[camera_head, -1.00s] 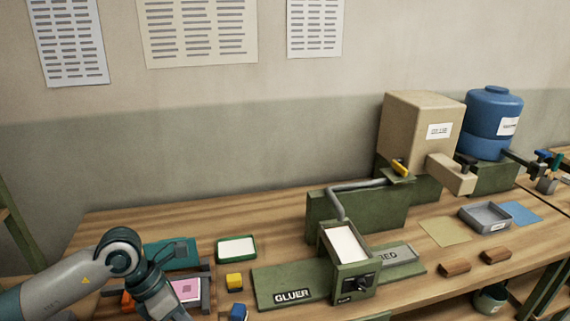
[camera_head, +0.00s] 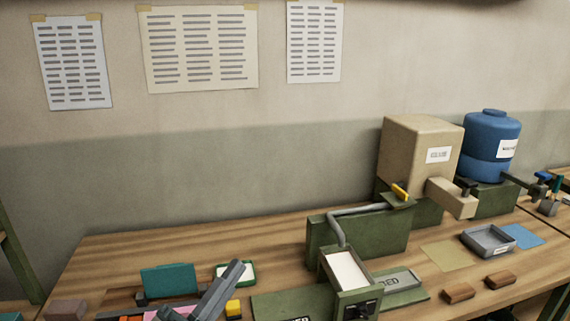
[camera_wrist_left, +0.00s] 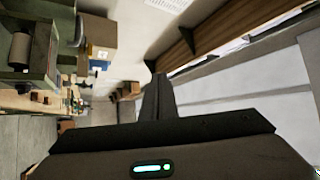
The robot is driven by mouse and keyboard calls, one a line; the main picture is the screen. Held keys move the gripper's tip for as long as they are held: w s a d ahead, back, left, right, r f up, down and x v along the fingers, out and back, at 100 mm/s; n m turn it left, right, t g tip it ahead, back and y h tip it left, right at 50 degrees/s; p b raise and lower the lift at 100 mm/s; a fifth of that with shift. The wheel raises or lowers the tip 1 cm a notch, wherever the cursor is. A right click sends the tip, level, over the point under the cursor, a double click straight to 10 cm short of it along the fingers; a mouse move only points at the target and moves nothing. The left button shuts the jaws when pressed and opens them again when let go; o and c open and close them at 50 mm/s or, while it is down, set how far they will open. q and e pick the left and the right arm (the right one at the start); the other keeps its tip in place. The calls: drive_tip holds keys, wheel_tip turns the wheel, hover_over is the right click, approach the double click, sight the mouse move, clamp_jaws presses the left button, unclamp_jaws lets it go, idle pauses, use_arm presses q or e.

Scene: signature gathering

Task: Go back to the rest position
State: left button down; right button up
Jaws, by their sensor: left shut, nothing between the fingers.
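My left gripper (camera_head: 228,284) shows at the bottom of the head view as dark grey fingers pointing up and to the right. It is shut and empty. It partly hides the green-rimmed tray (camera_head: 249,267) and the pink item (camera_head: 152,316). In the left wrist view the shut fingers (camera_wrist_left: 157,97) stand in the middle with nothing held. My right gripper is not in view.
A beige glue box (camera_head: 420,148) and blue tank (camera_head: 490,142) stand behind.

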use_arm(q)
drive_tip(key=a+f+n+y, duration=0.9)
drive_tip(key=f+n+y, duration=0.2)
drive_tip(key=f, duration=0.1)
drive_tip(key=s+a+f+n+g+y, duration=0.2)
drive_tip(key=s+f+g, duration=0.1)
drive_tip(key=f, duration=0.4)
drive_tip(key=s+a+f+n+g+y, duration=0.1)
drive_tip(key=s+a+f+n+g, duration=0.15)
drive_tip(key=f, duration=0.35)
drive_tip(key=s+f+n+g, duration=0.1)
drive_tip(key=s+f+g, duration=0.45)
drive_tip(key=s, duration=0.45)
drive_tip(key=s+f+n+g, duration=0.2)
drive_tip(key=s+f+g, duration=0.2)
drive_tip(key=s+f, duration=0.5)
drive_tip(key=s+d+f+g+b, duration=0.1)
drive_tip(key=s+f+g+b, duration=0.15)
drive_tip(key=f, duration=2.65)
drive_tip(key=s+a+f+b, duration=0.3)
drive_tip(key=s+f+b, duration=0.1)
drive_tip(key=s+f, duration=1.5)
wheel_tip(320, 180, down, 3)
drive_tip(key=shift+a+f+m+h, duration=0.15)
drive_tip(key=shift+m+h, duration=0.15)
drive_tip(key=shift+m, duration=0.15)
drive_tip(key=shift+g, duration=0.25)
